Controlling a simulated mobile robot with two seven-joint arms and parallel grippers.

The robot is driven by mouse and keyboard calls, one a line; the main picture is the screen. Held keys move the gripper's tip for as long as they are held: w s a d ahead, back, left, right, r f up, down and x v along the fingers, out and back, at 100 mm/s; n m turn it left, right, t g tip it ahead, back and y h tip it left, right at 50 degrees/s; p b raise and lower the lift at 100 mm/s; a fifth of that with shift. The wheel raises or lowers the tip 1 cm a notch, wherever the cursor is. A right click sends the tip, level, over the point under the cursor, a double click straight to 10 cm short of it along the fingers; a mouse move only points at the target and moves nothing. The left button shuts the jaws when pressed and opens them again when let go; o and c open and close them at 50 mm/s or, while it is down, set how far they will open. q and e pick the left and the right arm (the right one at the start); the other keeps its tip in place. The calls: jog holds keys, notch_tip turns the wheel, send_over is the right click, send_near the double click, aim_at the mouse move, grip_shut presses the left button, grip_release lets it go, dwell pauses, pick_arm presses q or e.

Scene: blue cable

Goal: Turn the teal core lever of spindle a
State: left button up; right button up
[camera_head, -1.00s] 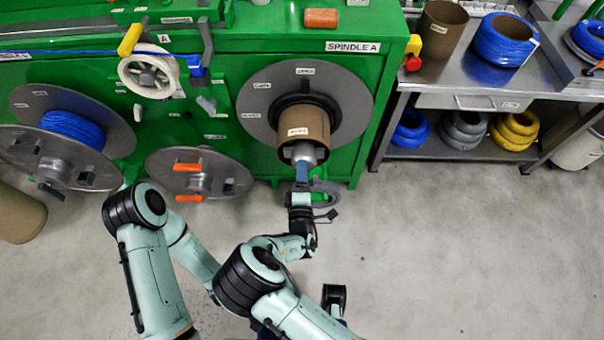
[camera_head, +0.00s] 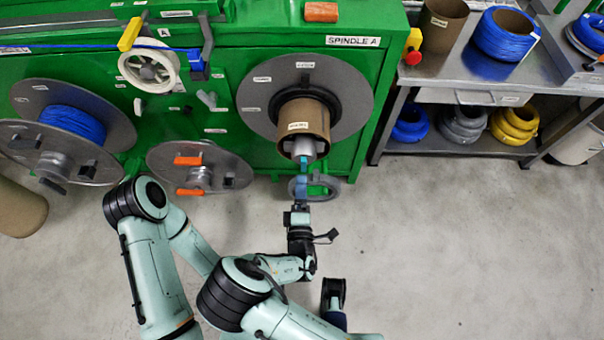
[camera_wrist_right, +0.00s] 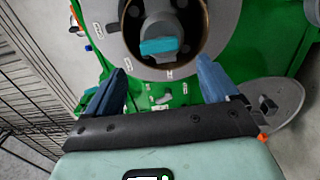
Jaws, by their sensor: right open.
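Spindle A's grey disc (camera_head: 350,95) stands on the front of the green machine, with a brown cardboard core (camera_head: 303,122) sticking out from its middle. The teal core lever (camera_head: 304,162) sits at the core's open end; in the right wrist view the lever (camera_wrist_right: 158,47) lies nearly level across the hub. My right gripper (camera_head: 301,188) is open and empty just in front of the lever, apart from it. In the right wrist view its blue fingers (camera_wrist_right: 162,82) are spread wide, on either side of and below the lever.
A grey handwheel (camera_head: 324,188) is close to the right gripper. To the left are a spool of blue cable (camera_head: 72,123) and a disc with orange handles (camera_head: 190,160). A steel bench (camera_head: 480,93) with cable coils stands at right. The floor (camera_head: 450,250) is clear.

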jog(key=s, duration=0.6)
dwell(0.4)
